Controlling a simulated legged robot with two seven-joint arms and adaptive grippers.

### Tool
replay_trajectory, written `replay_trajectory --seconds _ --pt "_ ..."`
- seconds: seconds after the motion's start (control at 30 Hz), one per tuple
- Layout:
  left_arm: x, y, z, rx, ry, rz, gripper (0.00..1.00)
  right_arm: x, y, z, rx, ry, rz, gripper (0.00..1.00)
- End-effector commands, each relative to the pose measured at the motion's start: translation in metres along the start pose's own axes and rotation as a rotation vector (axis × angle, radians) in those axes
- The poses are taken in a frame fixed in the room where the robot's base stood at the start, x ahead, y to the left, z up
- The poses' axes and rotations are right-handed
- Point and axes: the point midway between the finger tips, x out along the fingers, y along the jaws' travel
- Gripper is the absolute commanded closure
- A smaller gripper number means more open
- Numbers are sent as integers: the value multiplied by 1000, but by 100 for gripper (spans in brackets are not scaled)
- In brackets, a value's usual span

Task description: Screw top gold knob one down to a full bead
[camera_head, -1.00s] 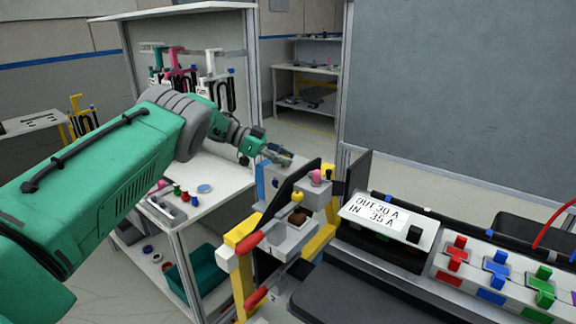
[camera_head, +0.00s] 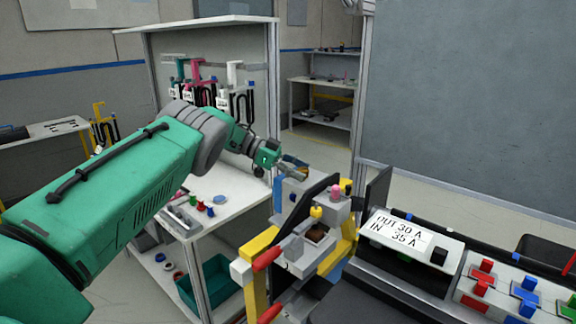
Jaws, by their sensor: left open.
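A small yellow-gold knob (camera_head: 316,212) stands on top of the grey module (camera_head: 300,262), beside a black upright plate (camera_head: 309,212). A pink knob (camera_head: 336,191) is just behind it to the right. My left gripper (camera_head: 294,170) is above and behind the gold knob, over a grey-blue box, and clearly apart from the knob. Its jaws look small and lie partly against the box, with nothing seen held. How far the knob is screwed in cannot be told at this size. My right gripper is not in view.
The module has a yellow frame and red-handled levers (camera_head: 265,259). A display panel (camera_head: 404,228) reads OUT 30 A, IN 35 A, with coloured switches (camera_head: 481,279) right of it. A white shelf bench (camera_head: 228,204) with small coloured parts stands left. A teal bin (camera_head: 212,283) sits below.

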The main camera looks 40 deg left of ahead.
Motion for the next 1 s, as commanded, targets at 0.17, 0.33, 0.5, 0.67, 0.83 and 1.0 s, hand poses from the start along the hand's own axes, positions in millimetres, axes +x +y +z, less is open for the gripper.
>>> replay_trajectory --seconds 0.17,0.33,0.5,0.67,0.83,1.0 --pt "-30 -1 1 2 0 -4 50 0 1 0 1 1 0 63" --pt "-73 -4 5 1 4 -5 50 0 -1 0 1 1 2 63" --pt "-104 -5 7 1 4 -3 50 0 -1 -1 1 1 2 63" --pt "-117 -6 7 -1 5 -3 50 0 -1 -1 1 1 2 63" --pt "-120 -7 3 0 3 -3 50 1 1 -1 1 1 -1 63" --pt "-120 -7 2 0 2 -2 50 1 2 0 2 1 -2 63"
